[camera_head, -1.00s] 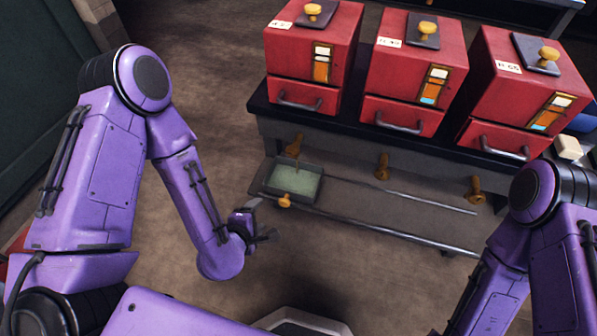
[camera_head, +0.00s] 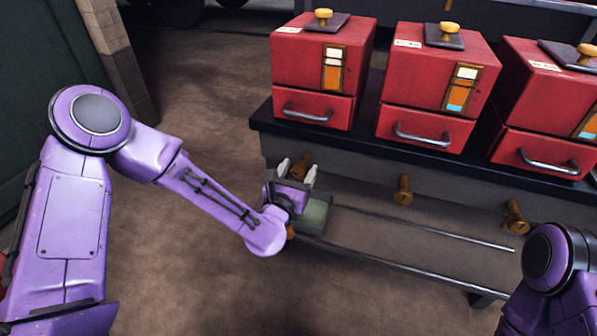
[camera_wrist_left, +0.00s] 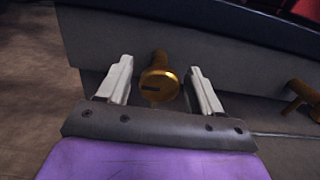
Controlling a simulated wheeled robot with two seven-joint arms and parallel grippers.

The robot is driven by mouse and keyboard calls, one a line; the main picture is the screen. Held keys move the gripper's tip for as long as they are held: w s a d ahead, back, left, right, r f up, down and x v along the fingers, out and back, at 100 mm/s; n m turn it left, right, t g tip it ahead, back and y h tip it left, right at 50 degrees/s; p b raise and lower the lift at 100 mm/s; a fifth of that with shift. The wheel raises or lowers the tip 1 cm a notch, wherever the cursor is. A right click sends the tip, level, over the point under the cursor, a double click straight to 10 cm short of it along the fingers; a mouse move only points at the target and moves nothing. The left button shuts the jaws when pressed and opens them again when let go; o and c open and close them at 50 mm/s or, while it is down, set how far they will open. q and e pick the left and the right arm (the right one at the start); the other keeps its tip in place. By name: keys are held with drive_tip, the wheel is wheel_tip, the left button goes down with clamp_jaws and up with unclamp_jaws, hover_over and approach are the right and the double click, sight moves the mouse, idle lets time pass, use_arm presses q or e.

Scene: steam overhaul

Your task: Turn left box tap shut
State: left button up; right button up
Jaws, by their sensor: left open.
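The left box tap is a brass tap (camera_head: 302,166) on the bench front under the leftmost red box (camera_head: 322,62). In the left wrist view the tap (camera_wrist_left: 159,84) shows a round face with a dark, nearly level slot. My left gripper (camera_head: 297,170) is open, with its two pale fingers on either side of the tap; it also shows in the left wrist view (camera_wrist_left: 161,82). I see gaps between the tap and both fingers. My right arm shows at the lower right, but its gripper is out of view.
Two more brass taps, the middle one (camera_head: 403,190) and the right one (camera_head: 516,217), stick out from the bench front. A tray with a greenish inside (camera_head: 316,213) sits below my left gripper, beside long rails (camera_head: 400,270).

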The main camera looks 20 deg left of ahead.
use_arm(q)
drive_tip(key=shift+w, duration=0.25)
drive_tip(key=c, duration=0.9)
drive_tip(key=shift+c, duration=0.2)
drive_tip(key=shift+m, duration=0.3)
drive_tip(key=m, duration=0.3)
drive_tip(key=shift+d+m+p, duration=0.1)
drive_tip(key=shift+m+p, duration=0.2)
drive_tip(key=shift+m, duration=0.1)
drive_tip(key=m, duration=0.4)
drive_tip(key=shift+s+f+p, duration=0.1)
drive_tip(key=shift+p, duration=0.2)
drive_tip(key=m, duration=0.5)
drive_tip(key=shift+d+p, duration=0.1)
drive_tip(key=shift+p, duration=0.3)
drive_tip(key=m, duration=0.4)
drive_tip(key=shift+f+p, duration=0.2)
drive_tip(key=shift+p, duration=0.15)
drive_tip(key=shift+m, duration=0.4)
